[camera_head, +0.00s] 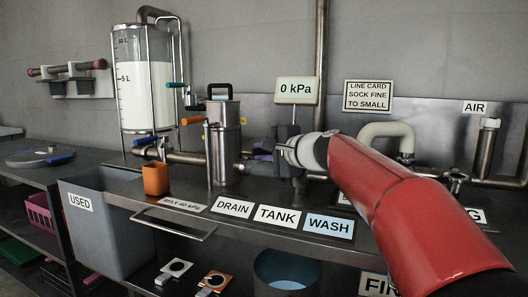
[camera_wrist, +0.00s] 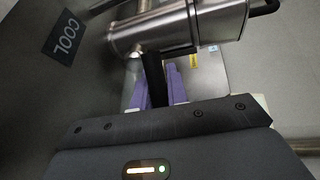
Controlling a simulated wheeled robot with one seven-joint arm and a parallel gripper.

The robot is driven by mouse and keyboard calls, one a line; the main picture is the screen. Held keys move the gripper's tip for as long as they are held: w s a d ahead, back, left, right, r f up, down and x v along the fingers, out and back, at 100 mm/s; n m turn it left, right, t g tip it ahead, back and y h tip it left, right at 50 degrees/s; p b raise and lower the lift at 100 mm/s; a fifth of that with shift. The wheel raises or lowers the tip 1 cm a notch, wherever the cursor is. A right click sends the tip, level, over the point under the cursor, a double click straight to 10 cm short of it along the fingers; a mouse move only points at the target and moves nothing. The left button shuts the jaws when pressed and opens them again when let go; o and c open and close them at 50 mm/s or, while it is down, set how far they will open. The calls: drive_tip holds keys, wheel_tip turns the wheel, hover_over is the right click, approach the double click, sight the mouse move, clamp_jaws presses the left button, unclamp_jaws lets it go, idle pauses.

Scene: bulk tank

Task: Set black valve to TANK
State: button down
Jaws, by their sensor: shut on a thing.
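The black valve handle (camera_wrist: 153,78) shows in the wrist view as a dark bar below a steel canister. My gripper (camera_wrist: 160,88) has its purple fingers on both sides of this handle and is shut on it. In the head view my gripper (camera_head: 264,150) is right of the steel canister (camera_head: 222,142), behind the labels. The handle is hidden there by my gripper and wrist, so I cannot tell which label it points to. The TANK label (camera_head: 278,217) lies on the counter between the DRAIN label (camera_head: 233,207) and the WASH label (camera_head: 329,225).
A display (camera_head: 297,90) reads 0 kPa above my gripper. A clear tank (camera_head: 145,85) of white liquid stands back left. An orange cup (camera_head: 155,178) stands on the counter near a grey USED bin (camera_head: 90,230). Steel pipes (camera_head: 485,150) rise at the right.

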drive_tip(key=shift+s+d+f, duration=0.1)
drive_tip(key=shift+s, duration=0.05)
drive_tip(key=shift+s+d+n+g+y+b, duration=0.15)
drive_tip(key=shift+s+n+g+y+b, duration=0.25)
drive_tip(key=shift+n+g+y, duration=0.3)
drive_tip(key=shift+s+d+n+g+y+p, duration=0.55)
drive_tip(key=shift+s+n+g+p, duration=0.25)
drive_tip(key=shift+n+g, duration=0.55)
drive_tip(key=shift+s+d+n+g+y+p, duration=0.45)
drive_tip(key=shift+s+n+g+y+p, duration=0.4)
drive_tip(key=shift+g, duration=0.85)
drive_tip(key=shift+s+d+n+g+y+p, duration=0.45)
drive_tip(key=shift+s+n+g+p, duration=0.25)
drive_tip(key=shift+n+g, duration=0.75)
drive_tip(key=shift+d, duration=0.1)
drive_tip(key=c, duration=1.4)
unclamp_jaws()
